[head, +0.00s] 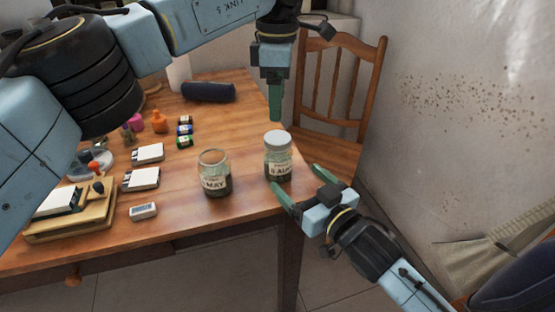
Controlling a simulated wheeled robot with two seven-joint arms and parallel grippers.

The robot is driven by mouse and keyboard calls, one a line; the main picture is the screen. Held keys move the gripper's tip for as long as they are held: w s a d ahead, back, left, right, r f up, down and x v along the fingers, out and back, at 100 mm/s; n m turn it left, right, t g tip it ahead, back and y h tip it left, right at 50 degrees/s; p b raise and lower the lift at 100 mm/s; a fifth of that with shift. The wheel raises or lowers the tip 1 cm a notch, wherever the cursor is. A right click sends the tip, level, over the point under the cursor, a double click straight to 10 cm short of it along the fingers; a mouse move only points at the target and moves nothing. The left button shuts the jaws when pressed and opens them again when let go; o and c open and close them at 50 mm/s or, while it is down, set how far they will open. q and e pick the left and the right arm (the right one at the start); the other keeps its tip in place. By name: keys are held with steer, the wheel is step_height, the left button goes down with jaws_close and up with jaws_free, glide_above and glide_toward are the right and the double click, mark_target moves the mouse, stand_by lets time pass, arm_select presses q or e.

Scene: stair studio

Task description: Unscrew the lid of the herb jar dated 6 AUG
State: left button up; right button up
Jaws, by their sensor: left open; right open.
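The herb jar dated 6 AUG (278,170) stands upright near the table's right edge, with its pale lid (277,137) on top. Its glass shows dark contents low down. My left gripper (276,118) points down just above the lid, apart from it. Its fingers overlap in this view; it is open and empty. My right gripper (297,181) is open at the table's corner, at the jar's lower right. One finger reaches in front of the jar's base and the other lies to its right; I cannot tell whether they touch it.
A second jar (215,174), labelled MAY, stands close on the left. A wooden chair (330,145) stands behind the right edge.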

mark_target(277, 159)
steer(key=x, duration=0.9)
steer(key=shift+w+a, duration=0.15)
steer(key=shift+w, duration=0.1)
jaws_close()
arm_select(q)
steer(key=m, duration=0.5)
steer(key=shift+m, duration=0.3)
steer(key=m, duration=0.3)
steer(key=shift+m, duration=0.4)
steer(key=m, duration=0.3)
steer(key=shift+m, duration=0.3)
steer(key=m, duration=0.5)
steer(key=shift+f, duration=4.05)
steer(key=shift+c, duration=0.3)
